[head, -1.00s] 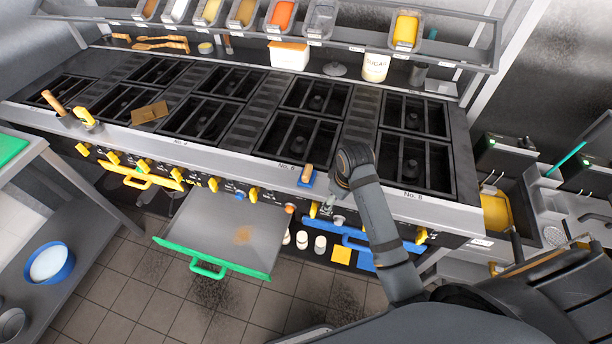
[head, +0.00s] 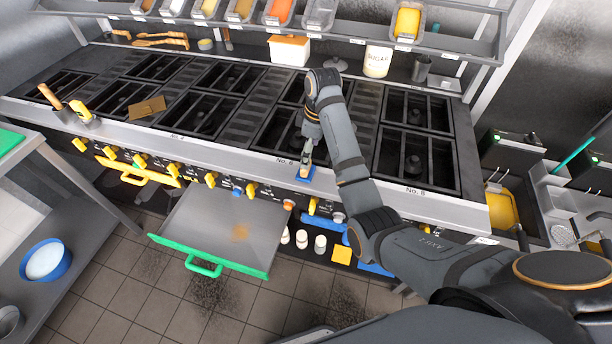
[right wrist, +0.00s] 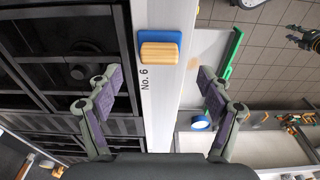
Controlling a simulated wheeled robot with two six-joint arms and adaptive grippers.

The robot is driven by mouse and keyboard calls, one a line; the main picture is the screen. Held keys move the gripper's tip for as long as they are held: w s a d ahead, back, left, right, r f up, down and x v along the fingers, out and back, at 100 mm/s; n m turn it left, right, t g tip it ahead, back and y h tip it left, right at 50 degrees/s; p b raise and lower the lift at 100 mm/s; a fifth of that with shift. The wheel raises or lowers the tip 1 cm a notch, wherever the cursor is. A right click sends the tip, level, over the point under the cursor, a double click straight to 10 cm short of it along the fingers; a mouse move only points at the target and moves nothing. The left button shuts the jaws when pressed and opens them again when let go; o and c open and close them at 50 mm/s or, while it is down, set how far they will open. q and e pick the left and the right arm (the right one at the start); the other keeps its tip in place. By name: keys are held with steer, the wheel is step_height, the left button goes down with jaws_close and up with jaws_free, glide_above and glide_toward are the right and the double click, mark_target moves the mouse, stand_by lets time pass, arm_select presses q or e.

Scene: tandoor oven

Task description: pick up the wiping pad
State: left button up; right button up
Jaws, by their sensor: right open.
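The wiping pad (head: 306,175) has a blue base and a wooden handle. It lies on the steel front ledge of the stove by the "No. 6" label. In the head view my right gripper (head: 306,158) is just above it, pointing down and partly covering the handle. In the right wrist view the pad (right wrist: 158,52) is in full sight, beyond the fingertips and between their lines. My right gripper (right wrist: 158,78) is open and empty there, with its fingers wide apart.
The ledge (head: 240,156) beside the pad is clear. Yellow knobs line the stove front below. A grey drawer (head: 215,225) with a green handle is pulled out below left. A brown block (head: 147,107) and upright wooden-handled tools (head: 50,97) are farther left.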

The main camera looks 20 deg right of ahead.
steer(key=shift+w+a+f, duration=0.1)
steer(key=shift+a+f, duration=0.05)
steer(key=shift+f, duration=0.8)
steer(key=shift+w+f, duration=0.1)
steer(key=f, duration=0.1)
steer(key=f+p, duration=0.1)
steer(key=f, duration=0.2)
steer(key=shift+w+a+p, duration=0.15)
steer(key=shift+a+p, duration=0.2)
steer(key=shift+w+f, duration=0.1)
steer(key=shift+f, duration=0.25)
steer(key=c, duration=1.3)
arm_select(q)
steer(key=shift+w+a+r, duration=0.15)
steer(key=shift+r, duration=0.2)
arm_select(e)
steer(key=shift+c, duration=0.3)
arm_select(q)
steer(key=shift+r, duration=0.1)
arm_select(e)
steer(key=shift+r, duration=0.15)
